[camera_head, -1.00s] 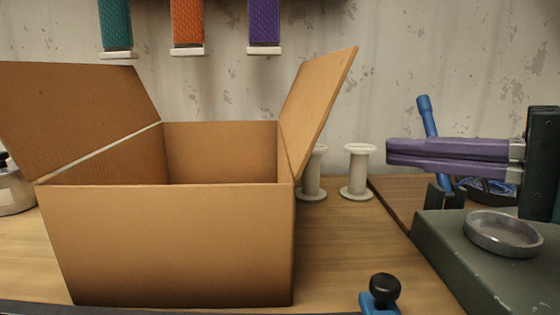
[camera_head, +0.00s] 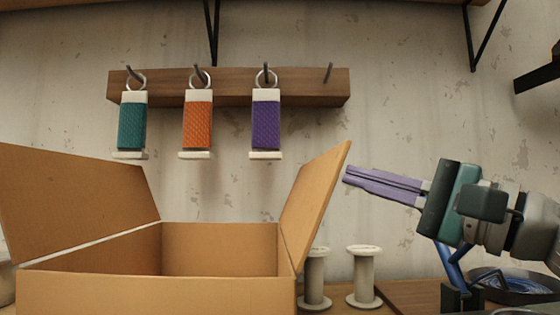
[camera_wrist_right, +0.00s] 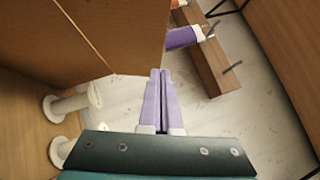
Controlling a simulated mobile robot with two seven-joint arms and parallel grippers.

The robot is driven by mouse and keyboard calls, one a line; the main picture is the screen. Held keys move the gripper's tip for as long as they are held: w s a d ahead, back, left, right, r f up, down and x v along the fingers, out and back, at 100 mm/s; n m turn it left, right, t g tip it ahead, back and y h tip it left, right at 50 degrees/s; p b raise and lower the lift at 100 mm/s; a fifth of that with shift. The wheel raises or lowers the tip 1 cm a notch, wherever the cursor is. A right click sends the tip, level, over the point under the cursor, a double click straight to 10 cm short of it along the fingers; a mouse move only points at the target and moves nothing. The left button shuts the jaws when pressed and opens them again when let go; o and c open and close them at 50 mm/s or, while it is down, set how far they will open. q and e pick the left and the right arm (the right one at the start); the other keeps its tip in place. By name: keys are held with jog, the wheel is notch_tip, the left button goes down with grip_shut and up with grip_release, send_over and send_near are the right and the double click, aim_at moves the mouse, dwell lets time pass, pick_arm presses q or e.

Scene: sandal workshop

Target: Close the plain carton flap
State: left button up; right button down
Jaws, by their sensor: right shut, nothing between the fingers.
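The plain brown carton (camera_head: 155,295) stands open on the bench in the head view. Its left flap (camera_head: 75,205) leans outward to the left, and its right flap (camera_head: 316,205) stands up, tilted outward to the right. My right gripper (camera_head: 347,173) has its purple fingers shut and empty, with the tips just right of the right flap near its upper part. In the right wrist view the shut fingers (camera_wrist_right: 160,73) point at the edge of a brown cardboard panel (camera_wrist_right: 115,30). I cannot tell whether they touch it. My left gripper is not in view.
Two white spools (camera_head: 315,280) (camera_head: 363,278) stand right of the carton, below my right gripper. A wooden rack (camera_head: 300,88) on the wall behind holds teal, orange and purple hanging pieces. A dark reel with blue material (camera_head: 515,285) lies at the right.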

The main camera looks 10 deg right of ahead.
aim_at(300, 197)
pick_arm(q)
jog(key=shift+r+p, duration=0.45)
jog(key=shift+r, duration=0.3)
pick_arm(e)
jog(key=shift+w+a+r, duration=0.1)
jog(key=shift+a+r, duration=0.2)
jog(key=shift+a, duration=0.5)
jog(key=shift+w+a+r, duration=0.1)
jog(key=shift+a+r, duration=0.2)
jog(key=shift+a, duration=0.45)
